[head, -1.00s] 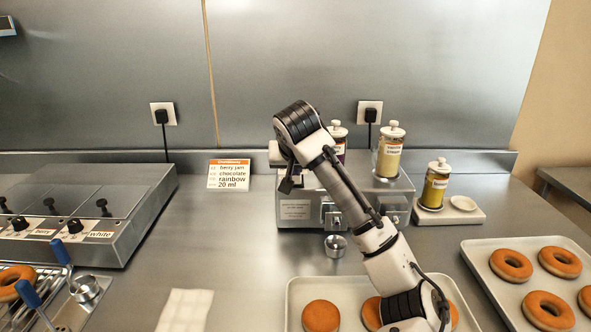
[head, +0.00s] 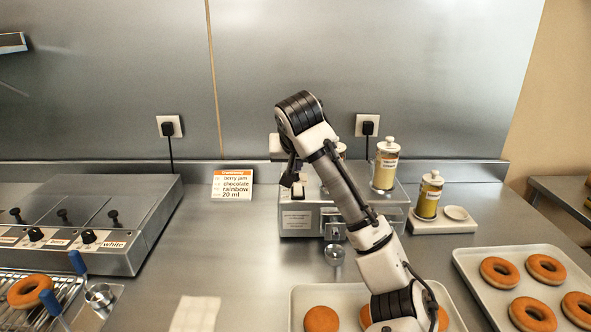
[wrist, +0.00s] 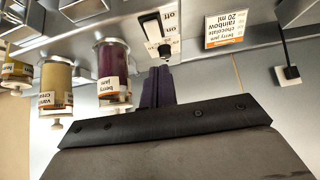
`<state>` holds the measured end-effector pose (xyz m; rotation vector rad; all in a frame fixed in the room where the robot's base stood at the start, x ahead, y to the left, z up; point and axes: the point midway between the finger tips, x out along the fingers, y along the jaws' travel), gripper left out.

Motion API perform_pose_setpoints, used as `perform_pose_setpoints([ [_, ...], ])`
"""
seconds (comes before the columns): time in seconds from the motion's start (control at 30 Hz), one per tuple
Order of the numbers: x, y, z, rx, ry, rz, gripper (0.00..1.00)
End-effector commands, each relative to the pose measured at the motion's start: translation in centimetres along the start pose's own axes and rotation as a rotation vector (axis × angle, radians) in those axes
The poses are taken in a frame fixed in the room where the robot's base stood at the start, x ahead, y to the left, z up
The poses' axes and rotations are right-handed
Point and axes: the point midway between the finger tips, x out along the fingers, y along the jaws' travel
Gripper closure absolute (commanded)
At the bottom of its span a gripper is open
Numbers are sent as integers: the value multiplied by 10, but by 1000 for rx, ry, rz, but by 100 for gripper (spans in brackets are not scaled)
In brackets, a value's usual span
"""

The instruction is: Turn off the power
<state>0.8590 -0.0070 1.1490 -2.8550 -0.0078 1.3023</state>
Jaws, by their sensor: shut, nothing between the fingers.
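I cannot tell for certain which side is pressed. My gripper (wrist: 160,72) is shut and empty, its dark fingertips pointing toward the switch. In the head view my gripper (head: 290,181) is partly hidden by my arm, just above and beside the switch. Contact is not clear.
Berry jam (wrist: 113,72) and vanilla jars (wrist: 55,85) stand close to my gripper. A recipe card (head: 232,184) is left of the machine. A plug (head: 367,127) sits in the wall socket behind.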

Motion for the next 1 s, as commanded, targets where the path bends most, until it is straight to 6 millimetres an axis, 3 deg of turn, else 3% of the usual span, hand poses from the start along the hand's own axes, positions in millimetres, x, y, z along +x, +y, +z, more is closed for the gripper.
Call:
perform_pose_setpoints([
  [0.2, -43, 0, 16, -1, 3, 2, 100],
  [0.4, -68, 1, 20, 0, 2, 3, 100],
  [1.0, -72, 0, 22, 0, -2, 1, 100],
])
